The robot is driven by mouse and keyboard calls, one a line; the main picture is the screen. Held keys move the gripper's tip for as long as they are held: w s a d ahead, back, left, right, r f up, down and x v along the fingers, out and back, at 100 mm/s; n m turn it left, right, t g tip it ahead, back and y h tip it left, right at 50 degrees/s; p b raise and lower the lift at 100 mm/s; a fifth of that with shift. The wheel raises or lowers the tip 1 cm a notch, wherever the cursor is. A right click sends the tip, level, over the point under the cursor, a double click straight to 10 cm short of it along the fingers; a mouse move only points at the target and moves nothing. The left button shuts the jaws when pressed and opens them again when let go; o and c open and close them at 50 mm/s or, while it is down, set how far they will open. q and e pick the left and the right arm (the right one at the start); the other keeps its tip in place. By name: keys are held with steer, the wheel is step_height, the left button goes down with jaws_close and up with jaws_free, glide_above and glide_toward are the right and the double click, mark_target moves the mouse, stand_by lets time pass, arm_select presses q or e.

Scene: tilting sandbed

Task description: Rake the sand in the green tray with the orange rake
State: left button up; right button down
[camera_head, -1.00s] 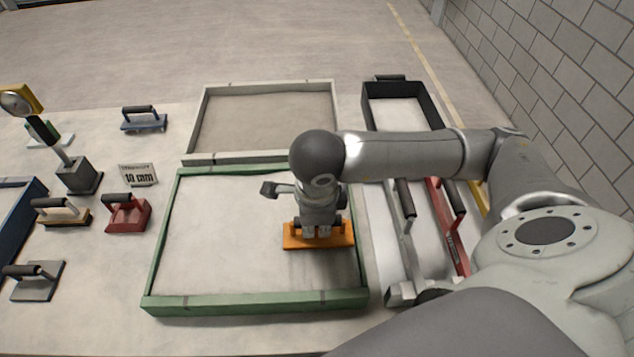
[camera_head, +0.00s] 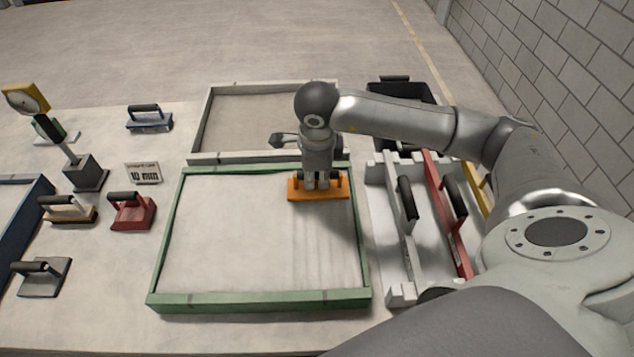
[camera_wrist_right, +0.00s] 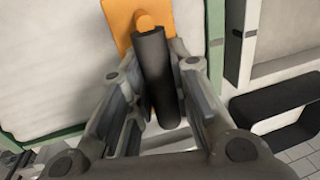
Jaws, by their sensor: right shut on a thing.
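The green tray (camera_head: 257,301) holds pale sand and lies in the middle of the table. The orange rake (camera_head: 318,190) is in the far right part of the tray, near the back wall. My right gripper (camera_head: 318,178) is shut on its dark handle from above. In the right wrist view the handle (camera_wrist_right: 154,72) lies between the fingers, with the orange plate (camera_wrist_right: 124,22) beyond. A shadow falls on the sand in front of the rake. I cannot tell whether its lower edge touches the sand. My left gripper is out of view.
A pale-framed tray (camera_head: 205,112) stands behind the green one. A white rack (camera_head: 384,235) with grey, red and yellow tools is on the right, before a black bin (camera_head: 432,92).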

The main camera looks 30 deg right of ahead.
steer(key=w, duration=0.1)
steer(key=w+d, duration=0.1)
steer(key=w, duration=0.1)
steer(key=shift+d, duration=0.3)
step_height(320, 180, up, 6)
steer(key=p, duration=0.3)
